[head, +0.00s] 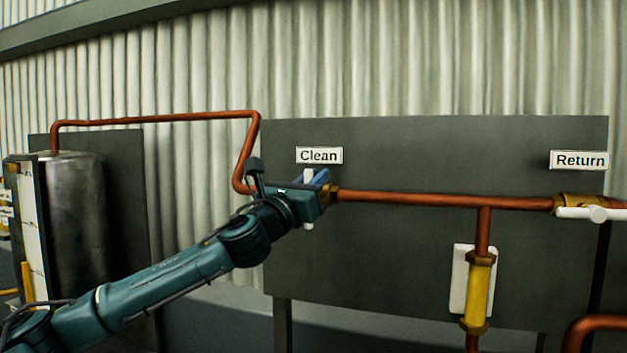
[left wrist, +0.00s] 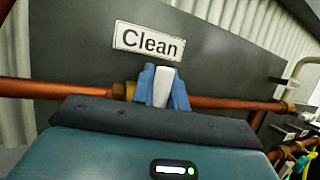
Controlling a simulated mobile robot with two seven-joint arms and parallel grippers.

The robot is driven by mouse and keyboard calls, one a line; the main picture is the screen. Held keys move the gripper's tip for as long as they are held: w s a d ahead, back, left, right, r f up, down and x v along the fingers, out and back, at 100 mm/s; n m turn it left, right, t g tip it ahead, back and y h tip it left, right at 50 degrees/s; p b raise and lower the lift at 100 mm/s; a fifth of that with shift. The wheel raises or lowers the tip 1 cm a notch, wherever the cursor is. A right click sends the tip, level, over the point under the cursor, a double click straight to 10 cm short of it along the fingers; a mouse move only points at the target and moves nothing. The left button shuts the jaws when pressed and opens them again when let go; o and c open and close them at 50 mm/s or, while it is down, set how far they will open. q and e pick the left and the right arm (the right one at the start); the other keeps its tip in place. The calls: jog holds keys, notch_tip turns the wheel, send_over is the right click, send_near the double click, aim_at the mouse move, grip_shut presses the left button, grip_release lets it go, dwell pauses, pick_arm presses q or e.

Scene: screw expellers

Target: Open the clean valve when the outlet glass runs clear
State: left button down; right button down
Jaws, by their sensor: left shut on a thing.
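The clean valve's white handle (left wrist: 163,88) is held between the blue fingers of my left gripper (left wrist: 164,90) in the left wrist view, under the "Clean" label (head: 319,155). In the head view my left gripper (head: 318,184) covers most of this valve. White bits show above and below it, so the handle appears to stand upright, across the pipe. The outlet glass (head: 478,290) is filled with an even yellow, between brass fittings on a branch pipe. A white plate (head: 460,279) sits behind it. My right gripper is not in view.
The return valve (head: 597,214) is at the far right under the "Return" label (head: 579,160), its white handle lying along the pipe. A copper pipe (head: 440,199) links both valves across the dark panel (head: 400,270). A metal tank (head: 80,215) stands at left.

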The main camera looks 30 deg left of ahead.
pick_arm(q)
jog(key=shift+f+n, duration=0.1)
jog(key=shift+n, duration=0.3)
jog(key=n+y+b, duration=0.1)
jog(key=n, duration=0.1)
jog(key=a+n+y+b, duration=0.1)
jog(key=n+y, duration=0.1)
jog(key=n, duration=0.1)
jog(key=shift+s+f+t+y, duration=0.15)
jog(key=shift+t+y, duration=0.15)
jog(key=shift+s+a+f+n+g+y+b, duration=0.1)
jog(key=shift+a+f+n+g+y+b, duration=0.35)
jog(key=shift+n+g+y, duration=2)
jog(key=shift+s+a+f+n+t+y+b, duration=0.1)
jog(key=shift+a+f+n+t+y+b, duration=0.4)
jog(key=shift+n, duration=4.05)
jog(key=shift+s+a+f+n+g+y+b, duration=0.15)
jog(key=shift+a+f+n+g+y, duration=0.3)
jog(key=shift+n+g+y, duration=2.1)
jog(key=shift+n+t+h, duration=0.7)
jog(key=shift+n+t, duration=0.45)
jog(key=shift+t, duration=0.05)
jog(key=c, duration=1.4)
grip_release()
jog(key=shift+r, duration=0.1)
